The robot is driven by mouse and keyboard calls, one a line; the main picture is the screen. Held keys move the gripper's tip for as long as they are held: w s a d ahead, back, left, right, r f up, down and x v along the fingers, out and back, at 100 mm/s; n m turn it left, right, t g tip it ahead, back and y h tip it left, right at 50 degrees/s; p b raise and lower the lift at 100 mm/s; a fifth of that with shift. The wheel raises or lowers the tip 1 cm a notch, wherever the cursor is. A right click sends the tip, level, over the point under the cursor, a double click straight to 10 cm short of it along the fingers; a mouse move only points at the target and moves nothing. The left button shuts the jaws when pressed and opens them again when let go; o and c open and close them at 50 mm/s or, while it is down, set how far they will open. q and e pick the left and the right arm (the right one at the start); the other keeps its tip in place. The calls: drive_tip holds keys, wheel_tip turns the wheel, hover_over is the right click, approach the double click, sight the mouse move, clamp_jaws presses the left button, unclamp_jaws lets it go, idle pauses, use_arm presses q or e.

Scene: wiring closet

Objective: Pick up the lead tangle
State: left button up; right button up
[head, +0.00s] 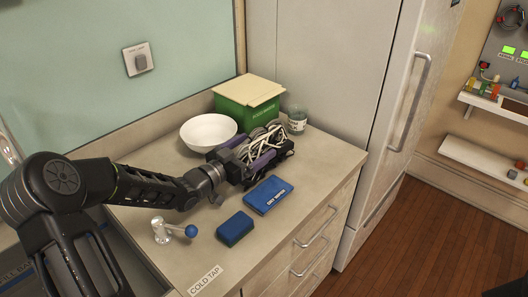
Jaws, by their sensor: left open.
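The lead tangle (272,147), a heap of white and grey looped cables, lies at the back right of the counter. My left gripper (262,153) reaches in from the left and is open at the tangle, with its dark and purple finger parts on either side of some of the loops. The gripper hides part of the tangle. I cannot tell whether the fingers touch the cables. My right gripper is not in view.
A white bowl (208,132), a green box with a cream lid (247,102) and a glass jar (297,119) stand behind the tangle. A tall fridge stands at right.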

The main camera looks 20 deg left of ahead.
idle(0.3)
use_arm(q)
clamp_jaws()
idle(0.9)
drive_tip(key=shift+r, duration=0.15)
wheel_tip(320, 180, up, 10)
drive_tip(key=shift+f, duration=0.1)
idle(0.4)
idle(0.4)
